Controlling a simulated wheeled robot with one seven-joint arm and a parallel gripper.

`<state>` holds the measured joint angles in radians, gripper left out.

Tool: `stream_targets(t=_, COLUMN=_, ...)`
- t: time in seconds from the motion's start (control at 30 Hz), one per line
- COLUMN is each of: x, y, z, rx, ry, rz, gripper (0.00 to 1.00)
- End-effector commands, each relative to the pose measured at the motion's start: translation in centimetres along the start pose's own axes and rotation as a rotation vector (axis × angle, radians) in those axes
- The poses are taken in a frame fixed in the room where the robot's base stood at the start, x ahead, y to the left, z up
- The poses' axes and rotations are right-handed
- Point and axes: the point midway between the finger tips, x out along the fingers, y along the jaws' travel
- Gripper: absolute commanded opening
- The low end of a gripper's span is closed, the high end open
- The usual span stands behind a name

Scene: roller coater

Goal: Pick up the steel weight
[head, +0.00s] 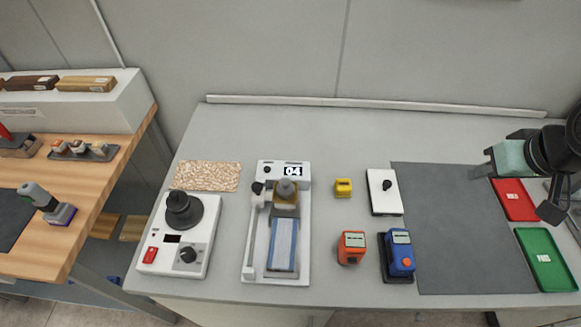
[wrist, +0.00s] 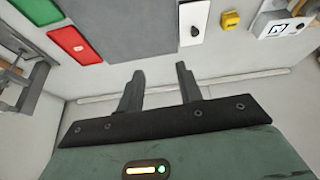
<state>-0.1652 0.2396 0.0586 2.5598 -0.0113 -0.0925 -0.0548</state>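No object is clearly marked as the steel weight. A small grey metallic piece with a rounded top (head: 286,188) sits near the back of the white coater (head: 249,268) in the head view and may be it; I cannot tell for sure. My gripper (wrist: 160,70) is open and empty in the wrist view, its two dark fingers spread apart. In the head view my gripper (head: 485,165) is at the far right, above the table near the red tray, well apart from the coater.
A white unit with a black knob (head: 178,203) stands left of the coater. A dark mat (head: 460,230), red tray (head: 515,200) and green tray (head: 545,260) follow.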

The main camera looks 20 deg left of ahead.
Motion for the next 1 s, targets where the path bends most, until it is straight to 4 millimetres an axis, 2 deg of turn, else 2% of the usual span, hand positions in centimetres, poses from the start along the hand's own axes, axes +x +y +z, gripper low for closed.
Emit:
stream_targets(t=0.1, x=3.5, y=-4.4, z=-1.0, rx=-0.124, ry=0.105, rz=-0.061, gripper=0.36)
stream_targets(t=0.23, x=6.4, y=-10.2, z=-1.1, rx=-0.248, ry=0.240, rz=-0.147, gripper=0.36)
stream_targets(t=0.4, x=8.6, y=-17.9, z=0.5, rx=-0.372, ry=0.415, rz=-0.278, gripper=0.36)
stream_targets(t=0.53, x=8.9, y=-22.7, z=2.7, rx=-0.430, ry=0.536, rz=-0.373, gripper=0.36)
stream_targets(t=0.7, x=8.4, y=-26.6, z=5.4, rx=-0.461, ry=0.651, rz=-0.462, gripper=0.36)
stream_targets(t=0.87, x=8.0, y=-28.0, z=6.5, rx=-0.466, ry=0.707, rz=-0.498, gripper=0.36)
stream_targets(t=1.0, x=8.5, y=-28.5, z=6.5, rx=-0.465, ry=0.723, rz=-0.504, gripper=0.36)
